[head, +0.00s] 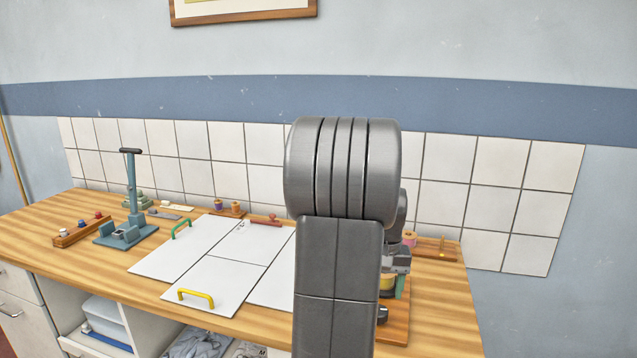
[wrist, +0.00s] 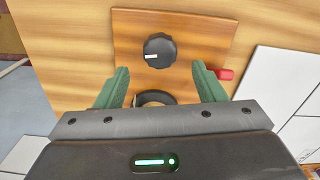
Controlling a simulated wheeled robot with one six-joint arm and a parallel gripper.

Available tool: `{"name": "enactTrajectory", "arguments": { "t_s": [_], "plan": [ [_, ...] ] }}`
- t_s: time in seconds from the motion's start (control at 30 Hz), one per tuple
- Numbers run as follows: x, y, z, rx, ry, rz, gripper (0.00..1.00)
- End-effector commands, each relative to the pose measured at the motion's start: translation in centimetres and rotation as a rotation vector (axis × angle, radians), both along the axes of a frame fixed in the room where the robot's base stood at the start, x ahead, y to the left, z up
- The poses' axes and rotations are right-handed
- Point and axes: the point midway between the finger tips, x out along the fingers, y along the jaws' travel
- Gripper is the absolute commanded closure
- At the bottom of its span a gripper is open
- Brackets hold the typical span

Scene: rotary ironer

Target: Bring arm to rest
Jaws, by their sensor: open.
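My gripper (wrist: 160,70) is open in the wrist view, its two green fingers apart with nothing held between them. A black round knob (wrist: 159,50) with a white mark sits on a wooden board (wrist: 200,30) just beyond the fingertips. A dark ring-shaped part (wrist: 156,98) shows between the fingers, partly hidden by the gripper body. In the head view my arm rises in front of the bench and hides much of its right side.
The wooden bench (head: 60,225) carries white panels (head: 190,250) with a green handle (head: 181,229) and a yellow handle (head: 196,298). A blue-grey lever press (head: 130,195) stands at left. A red piece (wrist: 225,74) lies beside the board. A tiled wall (head: 460,190) stands behind.

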Motion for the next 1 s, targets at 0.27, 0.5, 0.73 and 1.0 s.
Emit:
{"name": "enactTrajectory", "arguments": {
  "t_s": [0.27,0.5,0.73,1.0],
  "plan": [
    [0.1,0.0,5.7,-0.001,-0.005,0.0,0.37],
    [-0.1,0.0,6.1,0.002,0.006,0.0,0.37],
    [-0.1,0.0,1.5,0.001,0.005,0.0,0.37],
    [-0.1,0.0,-3.9,0.001,0.006,0.0,0.37]
  ]
}}
